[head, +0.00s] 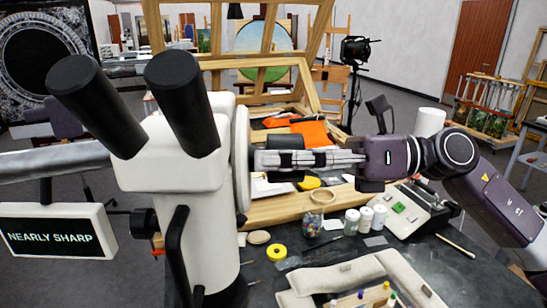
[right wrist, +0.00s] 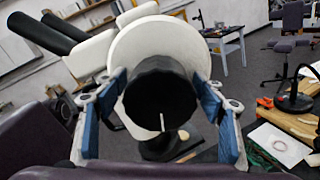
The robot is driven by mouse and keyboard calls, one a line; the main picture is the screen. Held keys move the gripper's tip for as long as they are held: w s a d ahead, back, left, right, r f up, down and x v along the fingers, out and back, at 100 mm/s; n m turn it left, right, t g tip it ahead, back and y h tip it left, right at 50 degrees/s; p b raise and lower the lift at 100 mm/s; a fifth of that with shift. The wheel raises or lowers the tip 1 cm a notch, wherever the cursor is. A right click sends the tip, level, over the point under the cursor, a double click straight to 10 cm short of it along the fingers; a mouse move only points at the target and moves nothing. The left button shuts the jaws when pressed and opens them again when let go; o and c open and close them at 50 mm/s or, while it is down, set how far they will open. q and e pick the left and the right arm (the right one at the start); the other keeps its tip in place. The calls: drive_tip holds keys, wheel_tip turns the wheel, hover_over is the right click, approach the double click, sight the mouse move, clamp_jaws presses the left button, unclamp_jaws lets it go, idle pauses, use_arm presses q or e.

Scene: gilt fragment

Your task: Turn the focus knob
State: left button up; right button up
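The white microscope (head: 180,160) with two black eyepieces stands at the left of the head view. Its black focus knob (head: 285,142) sticks out from the round white housing on its right side. In the right wrist view the knob (right wrist: 160,95) faces me with a white line low on its face, pointing nearly straight down. My right gripper (head: 275,161) has its fingers on opposite sides of the knob, appearing to touch it. A sign (head: 52,231) beside the microscope reads "NEARLY SHARP". My left gripper is not in view.
White jars (head: 365,220), yellow tape (head: 276,252) and a padded cream tray (head: 340,275) lie on the dark table below my right arm. A wooden frame (head: 290,100) stands behind the microscope. A black eyepiece (head: 183,95) is close left of the knob.

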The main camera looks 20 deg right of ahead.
drive_tip(key=shift+d, duration=0.15)
drive_tip(key=v, duration=1.2)
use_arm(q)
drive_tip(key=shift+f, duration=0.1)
use_arm(e)
drive_tip(key=shift+f, duration=0.1)
idle(1.9)
